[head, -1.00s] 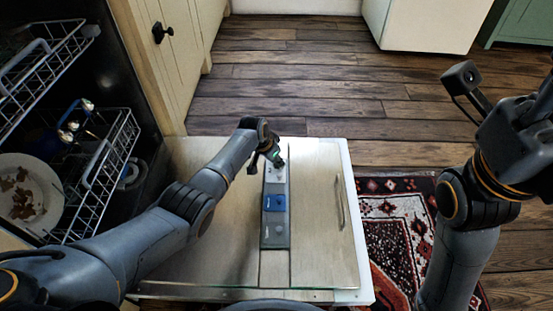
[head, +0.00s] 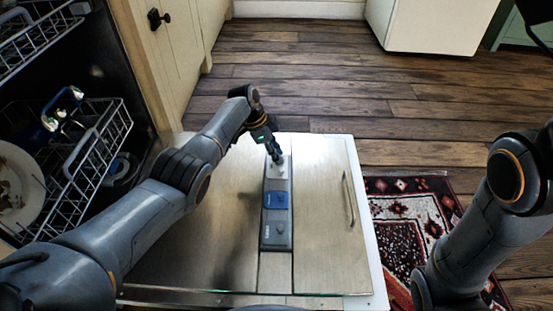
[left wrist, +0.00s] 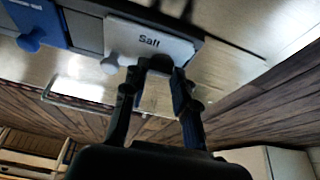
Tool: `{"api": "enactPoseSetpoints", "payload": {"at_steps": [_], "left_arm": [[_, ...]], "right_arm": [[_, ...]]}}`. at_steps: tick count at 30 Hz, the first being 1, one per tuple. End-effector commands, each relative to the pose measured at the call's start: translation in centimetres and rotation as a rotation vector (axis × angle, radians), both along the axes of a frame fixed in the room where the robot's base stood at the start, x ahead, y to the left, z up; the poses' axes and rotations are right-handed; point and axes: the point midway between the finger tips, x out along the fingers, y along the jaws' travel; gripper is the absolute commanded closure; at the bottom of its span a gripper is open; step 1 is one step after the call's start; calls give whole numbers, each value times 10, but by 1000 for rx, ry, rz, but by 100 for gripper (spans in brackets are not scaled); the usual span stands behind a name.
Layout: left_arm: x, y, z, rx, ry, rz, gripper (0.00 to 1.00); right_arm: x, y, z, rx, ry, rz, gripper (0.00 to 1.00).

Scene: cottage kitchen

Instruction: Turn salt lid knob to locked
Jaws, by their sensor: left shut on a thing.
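The white salt lid (head: 283,173) is at the far end of a grey strip on the open dishwasher door. In the left wrist view, the lid (left wrist: 126,39) reads "Salt". My left gripper (head: 277,158) reaches down to the lid. In the left wrist view, the gripper (left wrist: 158,74) is shut on a dark knob-like piece (left wrist: 160,63) at the lid's edge. The fingers partly hide it, so its turned position is unclear. My right gripper is out of view.
A blue lid (head: 275,201) and a grey lid (head: 278,232) sit nearer on the strip. The door (head: 325,250) is otherwise bare, with a handle (head: 348,198) at right. The loaded dishwasher rack (head: 112,135) is at left, and a patterned rug (head: 420,200) lies at right.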

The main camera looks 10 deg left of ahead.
Motion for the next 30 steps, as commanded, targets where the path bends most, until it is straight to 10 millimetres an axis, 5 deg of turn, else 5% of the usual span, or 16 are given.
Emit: {"api": "enactPoseSetpoints", "payload": {"at_steps": [19,20,23,30], "left_arm": [[0,0,0,1,0,-54,100],[0,0,0,1,0,-54,70],[0,0,0,1,0,-54,50],[0,0,0,1,0,-53,49]], "right_arm": [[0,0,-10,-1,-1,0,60],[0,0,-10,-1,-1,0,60],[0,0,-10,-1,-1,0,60],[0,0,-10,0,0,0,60]]}}
